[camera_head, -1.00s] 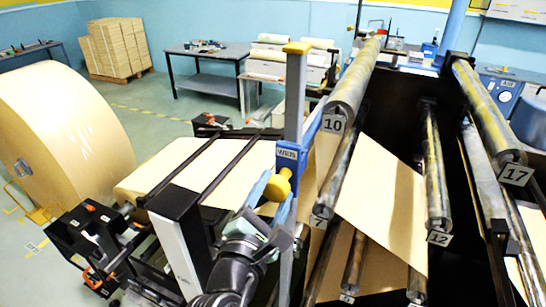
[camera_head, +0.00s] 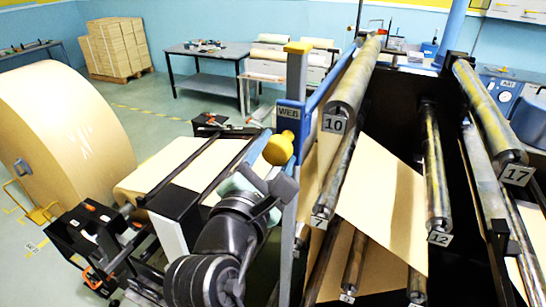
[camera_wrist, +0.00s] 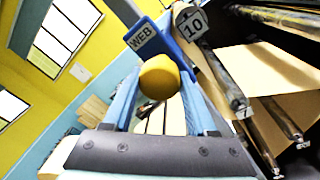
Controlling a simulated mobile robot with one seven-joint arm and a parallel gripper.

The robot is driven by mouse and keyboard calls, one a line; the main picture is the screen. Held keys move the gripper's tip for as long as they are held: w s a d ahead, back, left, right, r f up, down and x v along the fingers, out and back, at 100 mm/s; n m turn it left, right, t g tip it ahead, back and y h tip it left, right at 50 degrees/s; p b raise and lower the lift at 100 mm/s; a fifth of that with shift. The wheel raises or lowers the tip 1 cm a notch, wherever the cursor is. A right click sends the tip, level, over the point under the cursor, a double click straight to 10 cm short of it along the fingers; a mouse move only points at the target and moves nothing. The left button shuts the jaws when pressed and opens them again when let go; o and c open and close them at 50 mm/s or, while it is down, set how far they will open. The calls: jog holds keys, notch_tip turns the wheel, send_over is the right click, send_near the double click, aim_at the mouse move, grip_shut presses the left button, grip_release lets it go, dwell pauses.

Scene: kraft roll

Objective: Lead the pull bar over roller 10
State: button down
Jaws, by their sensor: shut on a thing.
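The pull bar (camera_head: 318,92) is blue, with a WEB plate (camera_head: 289,112) and a yellow knob (camera_head: 279,149) at its near end. My gripper (camera_head: 268,165) is shut on the knob. In the wrist view the knob (camera_wrist: 159,77) sits between my two blue fingers, with the WEB plate (camera_wrist: 143,38) just above it. Roller 10 (camera_head: 350,88) is a long worn metal roller just right of the bar, its number tag below its near end. In the head view the bar's near end is about level with that tag. Tan paper (camera_head: 327,158) hangs below roller 10.
A grey upright with a yellow cap (camera_head: 298,47) stands beside the bar. Roller 7 (camera_head: 338,170) is below roller 10; roller 12 (camera_head: 436,170) and roller 17 (camera_head: 488,110) are to the right. The big paper roll (camera_head: 60,140) is at the left.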

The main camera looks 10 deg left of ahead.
jog(key=shift+s+d+r, duration=0.1)
jog(key=shift+d+r, duration=0.25)
jog(key=shift+r, duration=0.35)
jog(key=shift+s+d+r, duration=0.1)
jog(key=shift+d+r, duration=0.2)
jog(key=shift+r, duration=0.35)
jog(key=shift+s+d+r, duration=0.1)
jog(key=shift+d+r, duration=0.25)
jog(key=shift+r, duration=0.35)
jog(key=shift+s+d+r, duration=0.25)
jog(key=shift+s+d, duration=0.05)
jog(key=shift+d, duration=0.55)
jog(key=shift+s+d+r, duration=0.2)
jog(key=shift+s+d, duration=0.05)
jog(key=shift+d, duration=0.65)
jog(key=shift+s+d+r, duration=0.25)
jog(key=shift+s+d, duration=0.05)
jog(key=shift+d, duration=0.55)
jog(key=s+d+f+b, duration=0.1)
jog(key=d+f+b, duration=0.1)
jog(key=d+f, duration=0.2)
jog(key=shift+s+d+f+b, duration=0.3)
jog(key=shift+d+f+b, duration=0.1)
jog(key=shift+f, duration=0.05)
